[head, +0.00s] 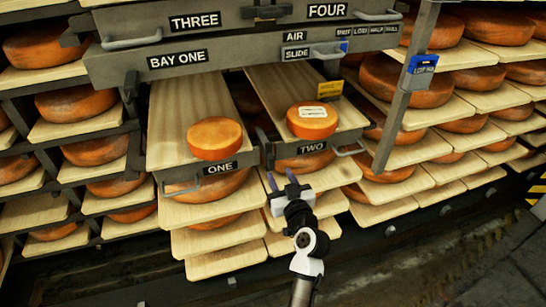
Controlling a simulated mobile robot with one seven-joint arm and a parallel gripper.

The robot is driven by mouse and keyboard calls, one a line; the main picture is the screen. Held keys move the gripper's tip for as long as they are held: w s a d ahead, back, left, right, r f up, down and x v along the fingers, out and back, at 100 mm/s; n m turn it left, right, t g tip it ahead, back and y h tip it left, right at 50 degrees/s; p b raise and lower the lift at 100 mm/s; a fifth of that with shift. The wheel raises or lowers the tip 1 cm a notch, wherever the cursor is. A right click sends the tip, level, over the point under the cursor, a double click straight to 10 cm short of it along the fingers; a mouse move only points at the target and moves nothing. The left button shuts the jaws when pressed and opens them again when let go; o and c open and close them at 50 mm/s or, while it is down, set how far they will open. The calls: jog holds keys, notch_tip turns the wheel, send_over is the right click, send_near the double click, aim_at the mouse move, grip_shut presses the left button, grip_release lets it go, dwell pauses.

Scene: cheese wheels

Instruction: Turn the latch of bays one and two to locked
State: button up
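Bay one's board (190,115), labelled ONE (217,168), carries a small orange cheese wheel (214,137). Bay two's board (275,85), labelled TWO (312,147), carries a cheese wheel with a white label (311,120). A dark upright fitting (268,150) stands between the two board fronts; it may be the latch, but its setting is too small to tell. My gripper (282,181) is just below and in front of this fitting. Its two dark fingers are apart, with nothing seen between them. Whether it touches anything cannot be told.
An upper beam (235,45) with labels THREE and FOUR and several handles crosses above the bays. A grey post (405,90) with a blue tag (423,64) stands to the right. Racks of cheese wheels fill both sides. The floor (430,250) in front is clear.

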aim_at(273, 161)
jog(key=p+x, duration=0.1)
jog(key=x, duration=0.7)
jog(key=shift+c, duration=0.2)
grip_shut()
